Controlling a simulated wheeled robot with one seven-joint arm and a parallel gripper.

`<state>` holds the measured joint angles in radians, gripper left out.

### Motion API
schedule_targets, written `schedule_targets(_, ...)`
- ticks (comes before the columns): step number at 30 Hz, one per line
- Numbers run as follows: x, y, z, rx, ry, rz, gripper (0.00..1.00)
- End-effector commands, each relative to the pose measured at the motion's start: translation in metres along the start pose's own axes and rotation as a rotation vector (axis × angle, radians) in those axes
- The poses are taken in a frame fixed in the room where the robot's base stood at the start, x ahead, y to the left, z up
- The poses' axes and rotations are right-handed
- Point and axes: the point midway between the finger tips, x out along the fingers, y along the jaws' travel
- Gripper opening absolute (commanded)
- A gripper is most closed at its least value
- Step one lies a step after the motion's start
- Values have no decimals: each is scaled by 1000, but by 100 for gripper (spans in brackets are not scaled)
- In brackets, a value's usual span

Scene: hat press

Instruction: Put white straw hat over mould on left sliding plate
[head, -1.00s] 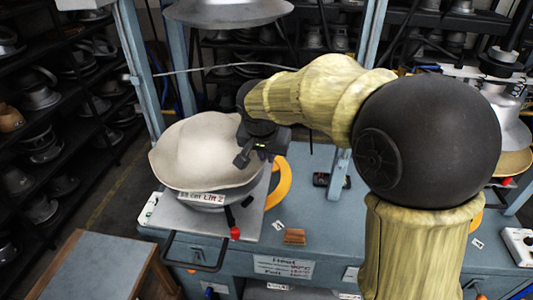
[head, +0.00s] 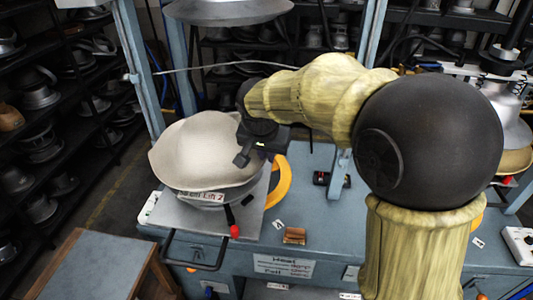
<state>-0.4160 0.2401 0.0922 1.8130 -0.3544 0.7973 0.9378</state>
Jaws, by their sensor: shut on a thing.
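The white straw hat (head: 200,150) sits over the mould (head: 200,197) on the left sliding plate (head: 180,217). It looks slightly tilted, and its broad surface hides most of the mould. Only the mould's metal lower edge shows beneath the hat, behind a white label. My gripper (head: 246,154) is at the hat's right edge, shut on it. The fingertips are small and dark here, and their contact with the brim is partly hidden.
A metal press head (head: 225,10) hangs above and behind the hat. A yellow curved part (head: 280,183) stands right of the plate. A wooden-framed side table (head: 85,265) is at lower left. Shelves of metal moulds (head: 60,110) line the left.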

Motion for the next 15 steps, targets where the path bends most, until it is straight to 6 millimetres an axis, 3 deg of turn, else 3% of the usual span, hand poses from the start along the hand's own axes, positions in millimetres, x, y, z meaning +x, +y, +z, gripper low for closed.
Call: schedule_targets(15,5,0,2,1,1,-1,0)
